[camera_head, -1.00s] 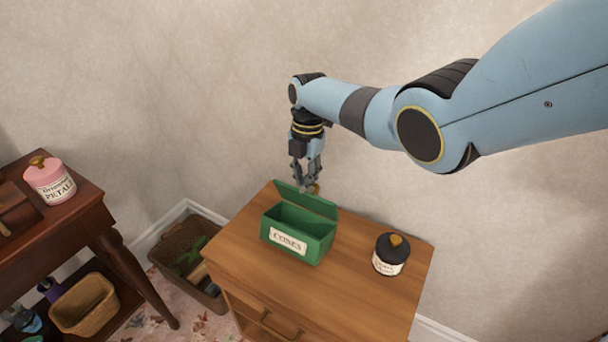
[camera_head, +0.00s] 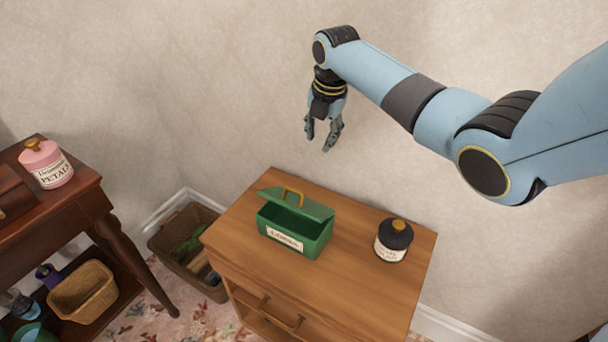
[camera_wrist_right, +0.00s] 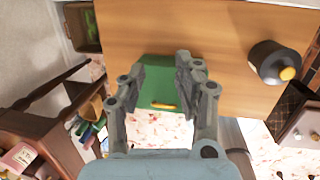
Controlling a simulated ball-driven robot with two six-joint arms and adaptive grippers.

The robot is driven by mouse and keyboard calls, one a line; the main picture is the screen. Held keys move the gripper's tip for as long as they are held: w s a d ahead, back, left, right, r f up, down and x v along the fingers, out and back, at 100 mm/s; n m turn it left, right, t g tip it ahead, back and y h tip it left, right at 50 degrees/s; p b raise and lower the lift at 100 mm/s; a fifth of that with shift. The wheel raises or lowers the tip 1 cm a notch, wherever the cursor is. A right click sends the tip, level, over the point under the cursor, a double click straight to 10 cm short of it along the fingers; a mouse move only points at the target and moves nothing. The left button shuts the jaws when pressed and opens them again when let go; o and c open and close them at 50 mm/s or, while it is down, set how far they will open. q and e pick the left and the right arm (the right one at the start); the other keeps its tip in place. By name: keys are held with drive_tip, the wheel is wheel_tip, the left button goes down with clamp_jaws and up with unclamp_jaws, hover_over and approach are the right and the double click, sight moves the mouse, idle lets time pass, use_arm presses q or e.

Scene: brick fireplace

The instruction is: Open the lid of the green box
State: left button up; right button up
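The green box (camera_head: 309,249), with a paper label on its front, stands on the wooden cabinet. Its lid (camera_head: 312,208) is hinged up only partway, sloping over the opening. The dark inside shows at the front, and the yellow handle (camera_head: 290,191) is on the lid's upper face. My right gripper (camera_head: 319,143) is open and empty, above and behind the box and apart from it. In the right wrist view, the green lid (camera_wrist_right: 158,70) shows between and beyond the spread fingers (camera_wrist_right: 160,75), with the handle (camera_wrist_right: 163,105) below. My left gripper is not in view.
A dark jar with a yellow knob (camera_head: 394,240) stands right of the box on the cabinet top (camera_head: 350,280). A wicker basket (camera_head: 165,240) is on the floor at left. A pink jar (camera_head: 47,165) stands on a dark table. The wall is close behind.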

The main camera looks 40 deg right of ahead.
drive_tip(key=s+d+f+n+t+h+b, duration=0.1)
drive_tip(key=d+f+n+t+h+b, duration=0.15)
drive_tip(key=d+f+t+b, duration=0.5)
drive_tip(key=n+t+y+b, duration=0.75)
drive_tip(key=n+y, duration=0.25)
drive_tip(key=n, duration=0.5)
approach(302, 194)
drive_tip(key=shift+g, duration=0.4)
drive_tip(key=b+x, duration=0.1)
drive_tip(key=x, duration=0.3)
drive_tip(key=b+x, duration=0.1)
drive_tip(key=x, duration=0.3)
drive_tip(key=shift+w+d+r+b, duration=0.1)
drive_tip(key=shift+w+r+b, duration=0.1)
drive_tip(key=shift+b, duration=0.1)
drive_tip(key=shift+x, duration=0.85)
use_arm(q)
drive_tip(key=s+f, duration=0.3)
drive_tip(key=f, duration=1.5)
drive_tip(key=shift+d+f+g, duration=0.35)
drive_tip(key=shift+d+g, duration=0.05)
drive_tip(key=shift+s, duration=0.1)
use_arm(e)
clamp_jaws()
